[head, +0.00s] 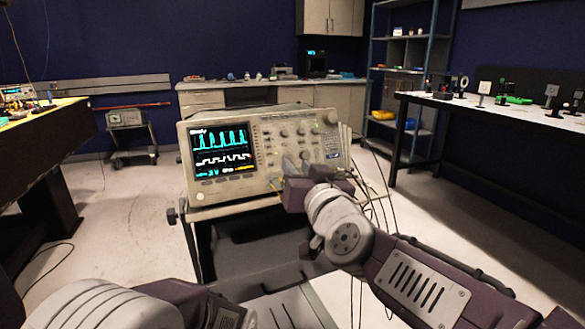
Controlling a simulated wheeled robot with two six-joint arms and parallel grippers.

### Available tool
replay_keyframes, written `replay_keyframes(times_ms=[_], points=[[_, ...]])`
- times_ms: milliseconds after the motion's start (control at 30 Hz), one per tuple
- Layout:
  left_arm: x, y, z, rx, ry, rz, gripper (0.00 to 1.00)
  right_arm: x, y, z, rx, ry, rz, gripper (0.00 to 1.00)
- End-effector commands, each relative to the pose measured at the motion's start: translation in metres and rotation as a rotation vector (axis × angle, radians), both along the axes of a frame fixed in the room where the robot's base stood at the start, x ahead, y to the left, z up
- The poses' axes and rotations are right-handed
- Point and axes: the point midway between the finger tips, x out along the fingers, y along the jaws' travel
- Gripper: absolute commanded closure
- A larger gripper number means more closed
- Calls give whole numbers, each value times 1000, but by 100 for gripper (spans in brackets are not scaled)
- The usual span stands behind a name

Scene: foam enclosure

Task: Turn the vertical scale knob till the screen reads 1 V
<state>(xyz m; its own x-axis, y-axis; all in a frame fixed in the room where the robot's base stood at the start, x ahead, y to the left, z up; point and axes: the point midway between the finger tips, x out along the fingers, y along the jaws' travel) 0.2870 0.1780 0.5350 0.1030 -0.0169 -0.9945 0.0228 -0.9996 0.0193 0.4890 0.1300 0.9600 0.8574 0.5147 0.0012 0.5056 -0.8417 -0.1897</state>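The oscilloscope (228,190) stands on a cart in the middle of the head view, its front turned towards me. Its lit screen (221,150) shows a cyan trace above a white one. Small text at the bottom of the screen looks like 2 V, but it is hard to read. Several knobs sit on the panel right of the screen. My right gripper (296,168) is at the lower part of this panel, in front of the knobs. It hides what its fingertips touch and whether they are closed. My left arm is low at the left, its gripper (238,317) barely showing at the bottom edge.
Cables hang at the right of the cart (240,208). A dark bench (40,135) stands at the left and a white-topped bench (500,108) at the right. A cabinet counter (205,98) and a shelf rack (402,70) are behind. The floor between is mostly clear.

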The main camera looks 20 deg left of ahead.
Motion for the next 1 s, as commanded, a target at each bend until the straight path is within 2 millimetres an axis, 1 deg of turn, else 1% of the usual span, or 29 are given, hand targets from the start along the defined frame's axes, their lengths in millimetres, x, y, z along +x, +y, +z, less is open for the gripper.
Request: replay_keyframes(times_ms=[33,100,200,333,533,567,600,633,667,1000], points=[[0,0,-2,0,0,0,64,10,6,-2,0,2,-1,71],[0,0,-3,0,0,0,64,20,12,-2,-1,1,-1,71],[0,0,-2,0,0,0,64,31,18,0,0,1,0,71],[0,0,-2,0,0,0,64,37,22,0,-1,1,0,71],[0,0,-2,0,0,0,64,37,22,0,-1,1,0,71],[0,0,-2,0,0,0,64,37,22,0,-1,1,0,77],[0,0,-2,0,0,0,64,37,22,0,-1,1,0,88],[0,0,-2,0,0,0,64,37,22,0,-1,1,0,96],[0,0,-2,0,0,0,64,37,22,0,-1,1,0,100],[0,0,0,0,0,0,64,37,22,0,2,4,-2,100]])
